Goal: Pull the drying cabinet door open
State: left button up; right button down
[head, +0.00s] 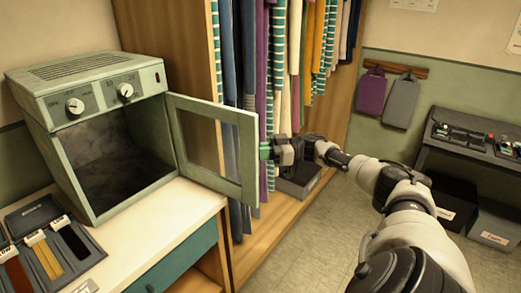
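The drying cabinet (38,148) is a pale green box with two white knobs on top of its front, standing on a counter at the left. Its door (246,155), a green frame around a clear pane, is swung wide open to the right, and the dark inside shows empty. My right gripper (268,151) is at the outer side of the door near its free edge, with a bright green piece at its tip. The door edge hides its fingertips, so I cannot tell whether they are closed on a handle. My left gripper is not in view.
A tray of colour strips (42,250) lies in front of the cabinet on the counter. Hanging clothes (228,60) fill a wooden rack behind the door. Dark bins (495,228) stand under a bench at the right. The tiled floor (310,240) between is clear.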

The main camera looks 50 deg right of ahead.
dwell(0.4)
jog(key=c, duration=1.2)
grip_release()
jog(key=shift+w+a, duration=0.1)
jog(key=shift+w, duration=0.1)
jog(key=shift+s, duration=0.1)
jog(key=b+v, duration=0.3)
jog(key=v, duration=0.7)
jog(key=shift+s+d, duration=0.2)
jog(key=shift+d, duration=0.2)
